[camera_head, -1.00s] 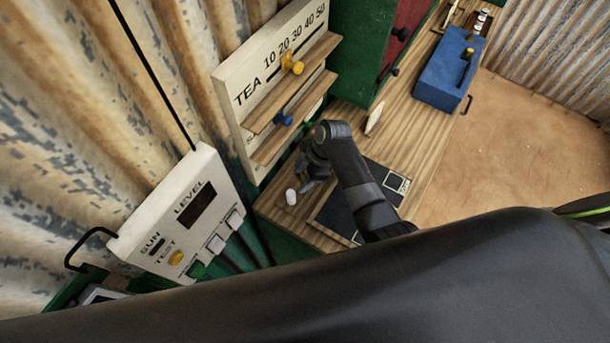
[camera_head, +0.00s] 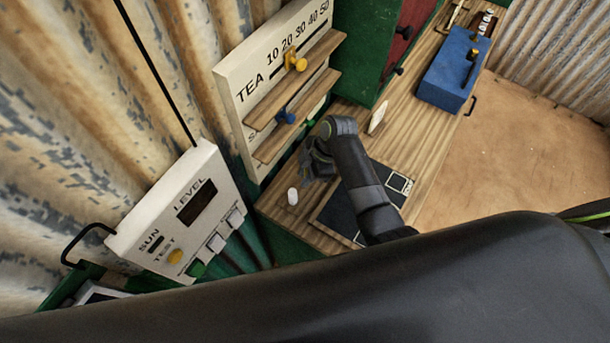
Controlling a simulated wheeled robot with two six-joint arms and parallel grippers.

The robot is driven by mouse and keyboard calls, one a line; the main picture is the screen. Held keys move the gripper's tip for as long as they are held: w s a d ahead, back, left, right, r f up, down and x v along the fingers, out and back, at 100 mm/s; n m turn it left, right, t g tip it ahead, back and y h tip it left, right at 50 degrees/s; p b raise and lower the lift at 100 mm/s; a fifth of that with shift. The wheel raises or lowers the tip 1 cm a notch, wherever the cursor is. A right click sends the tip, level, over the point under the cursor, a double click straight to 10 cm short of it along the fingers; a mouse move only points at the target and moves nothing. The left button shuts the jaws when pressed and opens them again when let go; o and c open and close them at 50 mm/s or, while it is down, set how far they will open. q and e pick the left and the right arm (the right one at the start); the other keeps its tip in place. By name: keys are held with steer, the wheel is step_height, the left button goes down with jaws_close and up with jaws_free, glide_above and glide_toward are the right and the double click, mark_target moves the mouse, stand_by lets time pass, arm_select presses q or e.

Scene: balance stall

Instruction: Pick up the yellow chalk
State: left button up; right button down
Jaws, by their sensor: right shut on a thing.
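My right gripper (camera_head: 313,170) is above the left end of the wooden counter, beside the dark slate board (camera_head: 340,213). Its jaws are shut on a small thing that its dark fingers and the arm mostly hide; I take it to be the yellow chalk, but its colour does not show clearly. No yellow chalk shows lying on the counter. A small white piece, like chalk (camera_head: 292,196), lies on the counter just below and left of the gripper, apart from it. My left gripper is not in view.
A white TEA scale board (camera_head: 232,88) with wooden ledges and yellow and blue knobs stands close behind the gripper. A blue box (camera_head: 446,80) stands at the back right. A white control box (camera_head: 150,213) is at the left. A pale oblong piece (camera_head: 377,118) lies on the counter.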

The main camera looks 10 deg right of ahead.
steer(key=r+b, duration=0.1)
steer(key=r, duration=0.1)
steer(key=r+b, duration=0.1)
steer(key=r, duration=0.2)
steer(key=shift+s+d+r, duration=0.2)
steer(key=shift+r, duration=0.05)
steer(key=s+d+b, duration=0.4)
steer(key=s+d, duration=0.8)
steer(key=shift+s+d, duration=0.2)
steer(key=shift+s+d+r, duration=0.1)
steer(key=shift+s+d, duration=0.4)
steer(key=shift+s, duration=0.05)
